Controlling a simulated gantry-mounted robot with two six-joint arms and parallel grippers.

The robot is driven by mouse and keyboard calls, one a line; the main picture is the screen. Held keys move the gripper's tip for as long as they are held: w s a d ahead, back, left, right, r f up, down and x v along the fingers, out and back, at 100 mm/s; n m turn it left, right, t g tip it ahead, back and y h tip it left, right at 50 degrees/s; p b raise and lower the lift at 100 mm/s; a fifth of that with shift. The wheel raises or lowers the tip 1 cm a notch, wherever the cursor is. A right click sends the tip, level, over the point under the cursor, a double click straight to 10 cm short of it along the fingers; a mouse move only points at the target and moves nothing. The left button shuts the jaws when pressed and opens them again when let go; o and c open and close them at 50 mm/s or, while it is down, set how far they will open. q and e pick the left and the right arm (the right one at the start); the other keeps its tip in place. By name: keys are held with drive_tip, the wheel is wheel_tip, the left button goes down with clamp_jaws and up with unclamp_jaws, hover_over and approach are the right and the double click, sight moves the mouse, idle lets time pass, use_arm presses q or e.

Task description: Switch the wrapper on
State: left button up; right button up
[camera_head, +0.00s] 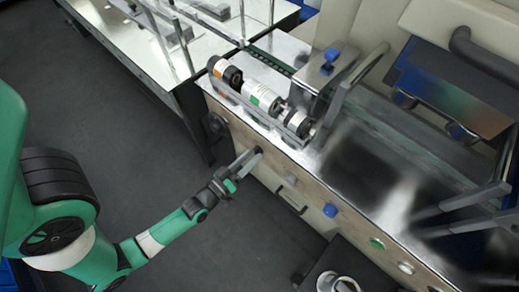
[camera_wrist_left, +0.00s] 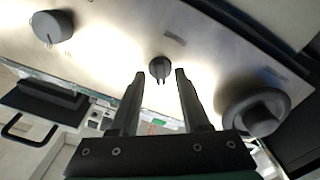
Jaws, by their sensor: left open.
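The wrapper is a long metal machine with a pale front panel (camera_head: 310,188). My left gripper (camera_head: 250,158) is open at the panel's left part, its two fingers pointing towards it. In the left wrist view a small dark rotary switch (camera_wrist_left: 160,66) on the panel shows between and just beyond the open fingertips (camera_wrist_left: 160,76). Whether the fingers touch it I cannot tell. A large black knob (camera_wrist_left: 258,108) is to its right and a grey knob (camera_wrist_left: 52,26) to its left. My right gripper is not in view.
The panel also carries a blue button (camera_head: 330,210), a green button (camera_head: 377,243) and a white button (camera_head: 406,267). A handle (camera_head: 290,200) sticks out below. Rolls (camera_head: 262,98) lie on top of the machine. The floor at the left is clear.

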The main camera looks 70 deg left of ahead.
use_arm(q)
drive_tip(key=shift+w+a, duration=0.25)
drive_tip(key=shift+w, duration=0.25)
drive_tip(key=shift+s+d, duration=0.1)
drive_tip(key=shift+s, duration=0.1)
drive_tip(key=shift+c, duration=0.6)
clamp_jaws()
